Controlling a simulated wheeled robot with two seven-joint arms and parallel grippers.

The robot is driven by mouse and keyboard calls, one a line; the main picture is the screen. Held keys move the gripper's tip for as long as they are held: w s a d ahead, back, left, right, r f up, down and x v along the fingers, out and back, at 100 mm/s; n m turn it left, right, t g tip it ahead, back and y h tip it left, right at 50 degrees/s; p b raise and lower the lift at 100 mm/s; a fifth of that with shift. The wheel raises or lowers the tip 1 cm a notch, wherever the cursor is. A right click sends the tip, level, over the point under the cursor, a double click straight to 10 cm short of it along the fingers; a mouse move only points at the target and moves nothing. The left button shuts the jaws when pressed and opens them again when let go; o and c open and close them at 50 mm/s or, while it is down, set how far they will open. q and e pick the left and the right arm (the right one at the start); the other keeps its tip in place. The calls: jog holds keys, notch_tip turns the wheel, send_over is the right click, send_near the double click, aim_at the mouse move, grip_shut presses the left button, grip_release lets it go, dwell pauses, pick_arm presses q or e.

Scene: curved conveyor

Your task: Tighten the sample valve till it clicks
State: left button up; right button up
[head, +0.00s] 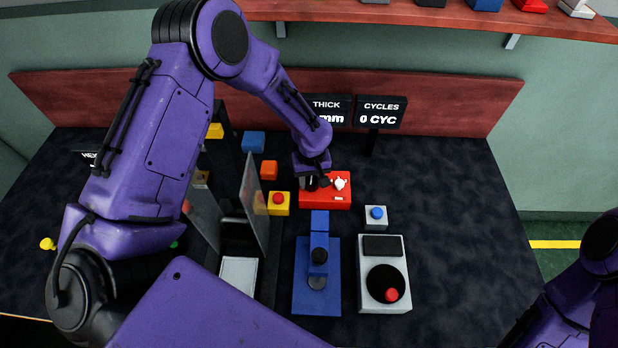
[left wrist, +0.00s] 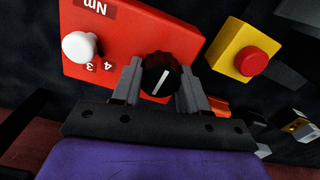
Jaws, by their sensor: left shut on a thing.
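A red box (head: 326,201) stands on the dark bench and carries a black dial with a white pointer line (left wrist: 160,76) and a white knob or valve handle (head: 340,182). In the left wrist view the white knob (left wrist: 80,47) sits apart from the dial, near the digits 3 and 4 and an "Nm" label. My left gripper (head: 313,181) reaches down over the left part of the red box. In the left wrist view its fingers are shut on the black dial, one on each side. The white knob is untouched. My right gripper is out of view.
A yellow box with a red button (head: 279,203) stands just left of the red box, and a grey box with a blue button (head: 376,217) to its right. A blue stand (head: 318,275) and a grey device (head: 384,272) are in front. Two display signs stand behind.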

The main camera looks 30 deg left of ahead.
pick_arm(q)
jog(key=shift+s+m+p, duration=0.15)
jog(key=shift+m+p, duration=0.3)
jog(key=shift+m, duration=0.65)
jog(key=m, duration=0.2)
jog(key=shift+m+p, duration=0.3)
jog(key=shift+p, duration=0.05)
jog(key=m, duration=0.3)
jog(key=shift+p, duration=0.3)
jog(key=shift+f+m, duration=0.1)
jog(key=shift+m, duration=1.4)
jog(key=shift+s, duration=0.1)
jog(key=o, duration=1.1)
jog(key=shift+c, duration=0.2)
